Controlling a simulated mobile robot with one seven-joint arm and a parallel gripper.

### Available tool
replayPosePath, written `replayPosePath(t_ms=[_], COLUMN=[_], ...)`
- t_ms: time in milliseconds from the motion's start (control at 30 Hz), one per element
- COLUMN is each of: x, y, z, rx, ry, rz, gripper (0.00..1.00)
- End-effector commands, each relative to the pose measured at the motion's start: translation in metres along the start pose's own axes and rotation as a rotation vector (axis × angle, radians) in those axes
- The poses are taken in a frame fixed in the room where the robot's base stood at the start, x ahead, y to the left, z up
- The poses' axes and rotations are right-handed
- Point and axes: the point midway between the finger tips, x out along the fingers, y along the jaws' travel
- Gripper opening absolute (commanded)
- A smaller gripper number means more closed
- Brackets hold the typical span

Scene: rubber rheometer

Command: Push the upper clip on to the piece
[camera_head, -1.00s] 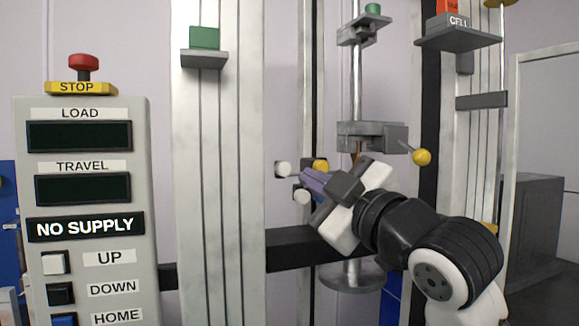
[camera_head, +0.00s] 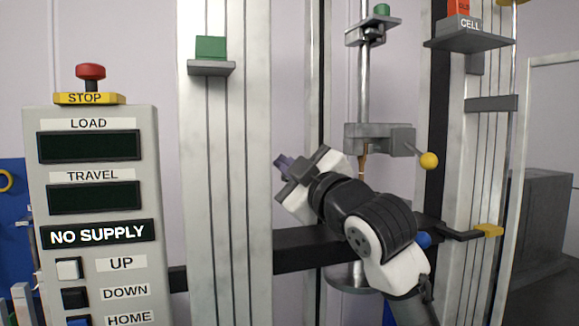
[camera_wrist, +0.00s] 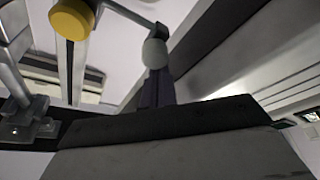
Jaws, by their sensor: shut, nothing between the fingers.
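My gripper (camera_head: 282,163) is shut and empty, in front of the machine's middle, left of the upper grip. Its dark purple fingers also show in the wrist view (camera_wrist: 156,90). There a pale rounded knob (camera_wrist: 155,53) on a dark rod is just beyond the fingertips; I cannot tell if they touch. I cannot tell if this is the upper clip. The tan piece (camera_head: 362,166) shows just below the grey upper grip (camera_head: 375,137) in the head view. My arm hides its lower part and the clips.
The upper grip has a yellow ball handle (camera_head: 429,160) at its right. A black crossbar (camera_head: 305,250) runs behind my arm. A control box (camera_head: 93,220) reading NO SUPPLY stands at left. A blue knob (camera_head: 423,240) and a yellow-ended lever (camera_head: 488,230) are at right.

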Motion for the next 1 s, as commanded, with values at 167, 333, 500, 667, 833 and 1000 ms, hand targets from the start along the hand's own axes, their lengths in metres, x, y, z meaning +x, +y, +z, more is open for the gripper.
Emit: replayPosePath(t_ms=[167, 333, 500, 667, 833, 1000], x=[-0.003, -0.009, -0.011, -0.011, -0.011, -0.010], y=[0.011, 0.028, 0.031, 0.031, 0.030, 0.028], z=[0.010, 0.027, 0.029, 0.030, 0.030, 0.031], rx=[0.003, 0.003, 0.001, 0.001, 0.001, 0.002], ry=[-0.003, -0.002, -0.002, -0.003, -0.004, -0.003], rz=[0.001, 0.000, 0.001, 0.001, 0.001, 0.000], gripper=[0.00, 0.00, 0.00, 0.00, 0.00, 0.00])
